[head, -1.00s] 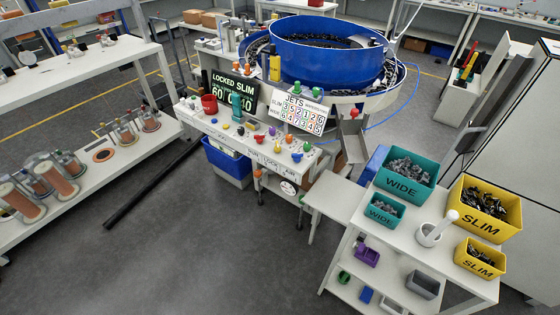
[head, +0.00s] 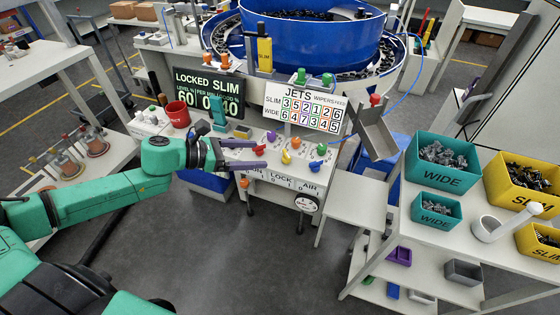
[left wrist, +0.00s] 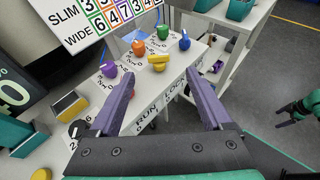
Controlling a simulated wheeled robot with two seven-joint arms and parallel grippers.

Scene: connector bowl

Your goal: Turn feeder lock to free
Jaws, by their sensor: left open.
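My left gripper (head: 258,155) is open and empty at the front left of the knob panel (head: 262,196). In the left wrist view its purple fingers (left wrist: 160,75) point at the panel, with a yellow knob (left wrist: 158,62) ahead between them. The panel front reads RUN, LOCK and AIR. The yellow knob (head: 286,157) stands near the LOCK label, right of the fingertips in the head view. The display (head: 208,92) reads LOCKED SLIM. What seems to be my right gripper (left wrist: 298,110) shows small at the right of the left wrist view; its jaws are unclear.
Purple (left wrist: 108,68), orange (left wrist: 138,46), green (left wrist: 163,32) and blue (left wrist: 185,40) knobs crowd the yellow one. The JETS board (head: 300,108) rises behind the panel. Teal bins (head: 440,160) stand right.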

